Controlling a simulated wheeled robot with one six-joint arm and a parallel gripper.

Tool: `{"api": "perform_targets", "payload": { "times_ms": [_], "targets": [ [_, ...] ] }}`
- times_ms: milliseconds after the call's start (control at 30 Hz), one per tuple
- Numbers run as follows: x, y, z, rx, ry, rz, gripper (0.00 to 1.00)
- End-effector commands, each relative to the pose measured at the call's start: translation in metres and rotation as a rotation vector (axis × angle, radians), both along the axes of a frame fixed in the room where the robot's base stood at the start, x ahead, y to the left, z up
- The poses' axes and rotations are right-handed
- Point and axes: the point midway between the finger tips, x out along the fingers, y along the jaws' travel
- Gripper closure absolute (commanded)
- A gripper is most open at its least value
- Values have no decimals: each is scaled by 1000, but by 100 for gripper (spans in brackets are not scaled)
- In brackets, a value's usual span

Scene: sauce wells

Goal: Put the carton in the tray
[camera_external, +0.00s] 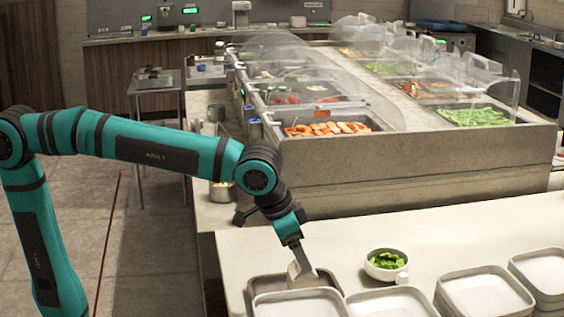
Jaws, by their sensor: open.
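My gripper (294,246) points down at the front of the counter, over a brownish tray (262,283). It is open. A pale, grey-white piece (303,274) shows right at the gripper's tip, with its lower end at the brownish tray. It looks like the carton, but it is small and I cannot tell it surely from a gripper finger. I cannot tell whether it touches the tray floor. The brownish tray is partly hidden by a white tray in front of it.
White trays (300,296) stand along the counter's front edge, some stacked (484,288). A white bowl of greens (386,272) stands right of my gripper, with a small white object (402,279) by it. Behind is a food bar (400,165).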

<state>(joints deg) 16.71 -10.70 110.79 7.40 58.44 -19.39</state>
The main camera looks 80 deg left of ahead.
Motion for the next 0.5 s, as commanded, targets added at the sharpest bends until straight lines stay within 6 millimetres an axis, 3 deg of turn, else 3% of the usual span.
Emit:
{"api": "perform_targets", "payload": {
  "times_ms": [200,500],
  "targets": [
    [-16,0,40,-1,-3,0,26],
    [-28,0,68,0,-1,0,26]
  ]
}}
